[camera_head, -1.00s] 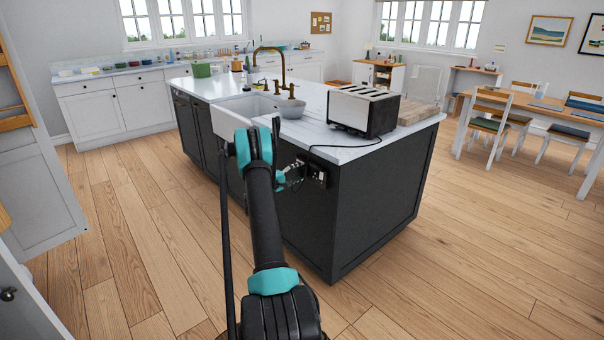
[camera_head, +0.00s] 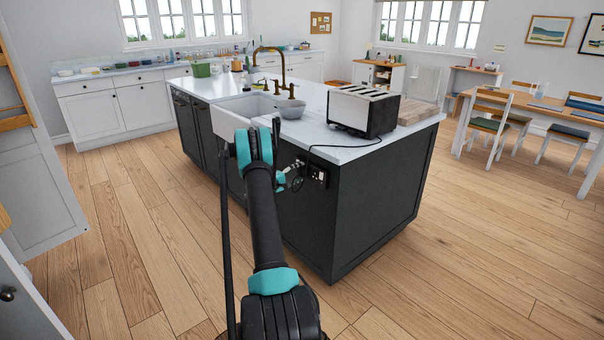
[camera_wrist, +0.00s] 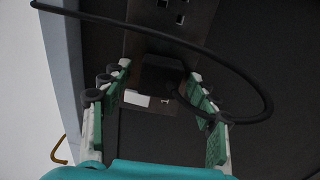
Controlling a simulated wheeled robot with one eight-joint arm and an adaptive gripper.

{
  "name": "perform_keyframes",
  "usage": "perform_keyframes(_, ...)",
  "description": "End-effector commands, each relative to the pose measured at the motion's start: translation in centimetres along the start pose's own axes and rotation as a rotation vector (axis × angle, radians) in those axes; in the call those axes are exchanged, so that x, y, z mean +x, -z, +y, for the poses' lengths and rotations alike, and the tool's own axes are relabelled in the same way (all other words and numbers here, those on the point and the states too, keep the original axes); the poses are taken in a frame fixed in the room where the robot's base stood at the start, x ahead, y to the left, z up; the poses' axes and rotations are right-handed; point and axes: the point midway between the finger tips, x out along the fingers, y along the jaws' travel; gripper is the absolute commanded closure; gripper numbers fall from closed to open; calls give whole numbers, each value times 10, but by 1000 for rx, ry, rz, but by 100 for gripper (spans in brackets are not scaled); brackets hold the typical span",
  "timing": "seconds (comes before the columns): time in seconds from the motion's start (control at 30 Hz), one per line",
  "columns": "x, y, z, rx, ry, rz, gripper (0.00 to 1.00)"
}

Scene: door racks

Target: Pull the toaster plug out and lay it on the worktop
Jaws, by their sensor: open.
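The silver and black toaster (camera_head: 363,110) stands on the white island worktop (camera_head: 345,150). Its black cord (camera_head: 343,146) runs over the edge to a dark socket plate (camera_head: 318,174) on the island's end panel. My gripper (camera_head: 285,181) is beside this plate, left of it in the head view. In the wrist view my gripper (camera_wrist: 160,80) is open, with a finger on each side of the blocky black plug (camera_wrist: 162,73). The plug is in front of the socket plate (camera_wrist: 140,42); I cannot tell how far in it sits. The cord (camera_wrist: 262,85) loops around the right finger.
A wooden board (camera_head: 418,112) lies right of the toaster. A bowl (camera_head: 291,109), sink (camera_head: 243,106) and brass tap (camera_head: 283,65) are to the left. Worktop shows bare in front of the toaster. The floor right of the island is clear; the dining table (camera_head: 545,108) is farther right.

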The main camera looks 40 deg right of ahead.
Motion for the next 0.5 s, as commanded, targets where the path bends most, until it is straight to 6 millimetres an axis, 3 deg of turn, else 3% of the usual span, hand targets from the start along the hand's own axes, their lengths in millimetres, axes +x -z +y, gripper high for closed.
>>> perform_keyframes(0.27, 0, 0, 0, 0, 0, 0, 40)
perform_keyframes(0.5, 0, 0, 0, 0, 0, 0, 69)
